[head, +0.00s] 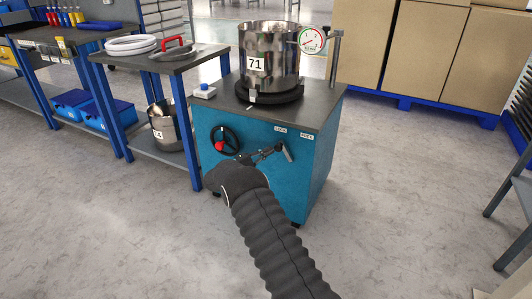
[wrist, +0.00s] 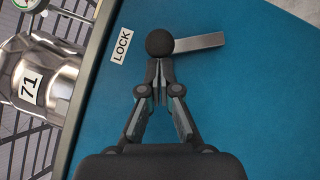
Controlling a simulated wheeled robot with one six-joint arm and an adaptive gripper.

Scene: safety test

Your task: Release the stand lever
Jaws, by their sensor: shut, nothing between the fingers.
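The stand lever (head: 288,153) is a short grey bar on the front of the blue stand (head: 255,172), below the LOCK label (head: 280,130) and left of and below the FREE label (head: 307,136). In the wrist view the grey bar (wrist: 203,42) runs right from a black ball knob (wrist: 159,43), close to the LOCK label (wrist: 121,45). My gripper (head: 272,152) is in front of the stand at the lever. In the wrist view its fingers (wrist: 160,92) are together and empty, with their tips at the knob. I cannot tell whether they touch it.
A black handwheel (head: 224,140) with a red knob is left of my gripper. A steel pot (head: 268,60) marked 71 stands on top, beside a pressure gauge (head: 311,40). A side table (head: 160,62) stands left.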

